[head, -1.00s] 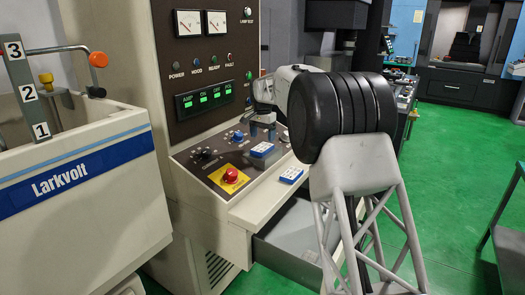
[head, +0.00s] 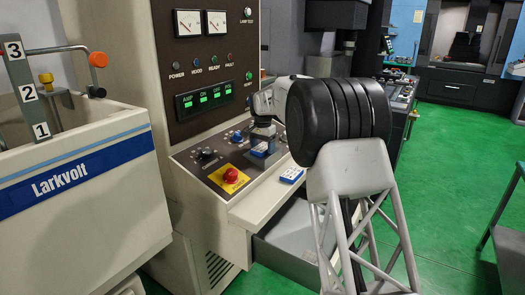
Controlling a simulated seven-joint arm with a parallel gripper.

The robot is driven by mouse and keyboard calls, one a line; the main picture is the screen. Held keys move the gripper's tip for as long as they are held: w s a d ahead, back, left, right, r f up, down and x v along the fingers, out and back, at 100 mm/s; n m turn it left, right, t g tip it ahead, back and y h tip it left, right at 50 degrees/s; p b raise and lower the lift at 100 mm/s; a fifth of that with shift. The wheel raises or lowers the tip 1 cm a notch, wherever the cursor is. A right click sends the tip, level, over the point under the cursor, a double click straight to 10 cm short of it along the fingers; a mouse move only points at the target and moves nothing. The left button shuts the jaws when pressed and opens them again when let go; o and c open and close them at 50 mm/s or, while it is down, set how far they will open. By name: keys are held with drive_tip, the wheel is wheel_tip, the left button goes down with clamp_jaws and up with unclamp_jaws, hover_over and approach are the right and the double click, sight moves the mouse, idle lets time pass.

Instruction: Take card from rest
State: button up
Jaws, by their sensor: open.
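A small blue-and-white card (head: 258,153) sits on the sloping control panel, to the right of the red stop button; it looks raised, though its support is hard to make out. A second blue-and-white card (head: 292,174) lies on the pale front ledge, nearer to me. My gripper (head: 263,138) points down right at the first card and is open. Its fingers cover the card's upper part. I cannot tell whether they touch it or straddle it. My black arm joint hides the panel's right side.
A red stop button on a yellow plate (head: 230,176) and several knobs (head: 207,154) stand left of the gripper. A grey drawer (head: 290,245) is open below the ledge. A white Larkvolt tank (head: 85,215) stands at left.

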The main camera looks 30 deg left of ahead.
sight(263, 148)
drive_tip(key=c, duration=0.7)
drive_tip(key=shift+r, duration=1.75)
drive_tip(key=shift+s+d+r, duration=0.1)
drive_tip(key=shift+s, duration=0.05)
drive_tip(key=shift+s+d+r, duration=0.2)
drive_tip(key=shift+s+d, duration=1.55)
drive_tip(key=shift+s, duration=0.15)
drive_tip(key=shift+s+d+r, duration=0.25)
drive_tip(key=shift+s+d, duration=1.5)
drive_tip(key=shift+s, duration=0.2)
drive_tip(key=shift+s+d+r, duration=0.2)
drive_tip(key=shift+s+d, duration=1.55)
drive_tip(key=shift+s, duration=0.15)
